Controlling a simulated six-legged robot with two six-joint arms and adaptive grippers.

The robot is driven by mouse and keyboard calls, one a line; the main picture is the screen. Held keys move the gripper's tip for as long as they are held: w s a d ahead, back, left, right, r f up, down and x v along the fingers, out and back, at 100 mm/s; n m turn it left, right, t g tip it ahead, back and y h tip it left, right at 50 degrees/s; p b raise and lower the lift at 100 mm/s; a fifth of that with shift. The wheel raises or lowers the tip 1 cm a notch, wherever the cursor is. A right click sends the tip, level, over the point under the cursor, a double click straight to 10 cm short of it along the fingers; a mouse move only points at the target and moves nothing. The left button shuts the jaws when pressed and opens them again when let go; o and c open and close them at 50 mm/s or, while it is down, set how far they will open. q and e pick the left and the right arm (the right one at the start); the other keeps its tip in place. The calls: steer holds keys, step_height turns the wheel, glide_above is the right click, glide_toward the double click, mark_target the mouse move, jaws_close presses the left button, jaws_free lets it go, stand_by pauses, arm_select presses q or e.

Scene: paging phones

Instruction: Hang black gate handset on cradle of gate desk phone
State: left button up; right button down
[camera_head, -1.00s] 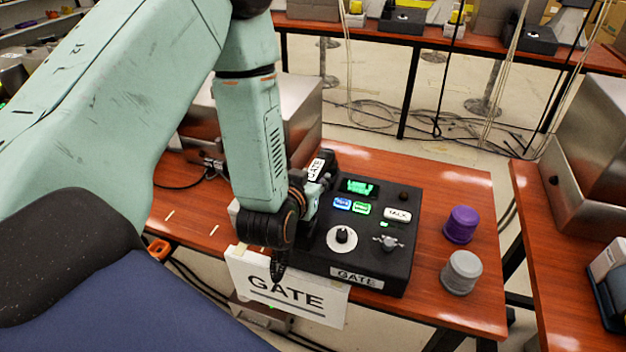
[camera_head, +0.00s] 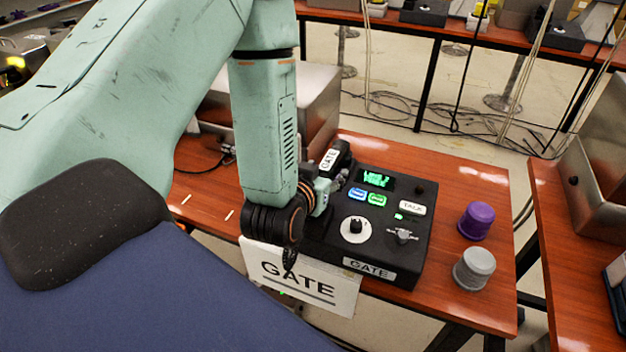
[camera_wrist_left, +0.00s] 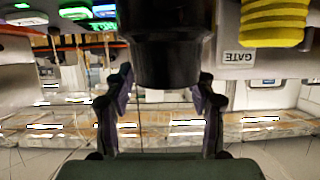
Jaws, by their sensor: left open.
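The black gate desk phone (camera_head: 395,245) stands on the red-brown table, with a lit green screen, a dial and a TALK label. The black handset with a white GATE label (camera_head: 329,160) lies along the phone's left side, at the cradle area. My left arm hides its lower part, so I cannot tell whether it is fully seated. My left gripper (camera_head: 334,188) is close beside the handset. In the left wrist view, its two fingers (camera_wrist_left: 163,88) stand apart, with a black rounded part (camera_wrist_left: 168,50) in front of and between them; contact is not clear. My right gripper is not in view.
A purple knob-like cylinder (camera_head: 476,220) and a grey one (camera_head: 474,268) stand right of the phone. A white GATE sign (camera_head: 300,280) hangs at the table's front edge. A metal box (camera_head: 312,100) stands behind my arm. Another table (camera_head: 560,250) is at the right, beyond a gap.

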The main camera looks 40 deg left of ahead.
arm_select(q)
steer(key=p+v, duration=0.2)
steer(key=v, duration=0.3)
steer(key=shift+s+r+p, duration=0.1)
steer(key=shift+r+p, duration=0.1)
steer(key=shift+p, duration=0.15)
steer(key=shift+p+v, duration=0.95)
steer(key=shift+p, duration=0.3)
steer(key=shift+p+v, duration=0.9)
steer(key=shift+f, duration=0.15)
steer(key=s+f+g, duration=0.1)
steer(key=f, duration=0.1)
steer(key=s+d+f+g, duration=0.1)
steer(key=f, duration=0.1)
steer(key=s+f+g+h, duration=0.1)
steer(key=f, duration=0.1)
steer(key=shift+s+d+f+m, duration=0.2)
steer(key=shift+s+m, duration=0.1)
steer(key=s+d+f+m+g+h, duration=0.1)
steer(key=s+d+f+g, duration=0.1)
steer(key=s+f+g, duration=0.3)
steer(key=s+d+f+g+h, duration=0.1)
steer(key=s+f+g, duration=0.4)
steer(key=s, duration=0.7)
steer(key=shift+s+d+m, duration=0.3)
steer(key=shift+d+m, duration=0.1)
steer(key=shift+d, duration=0.1)
steer(key=shift+f, duration=0.1)
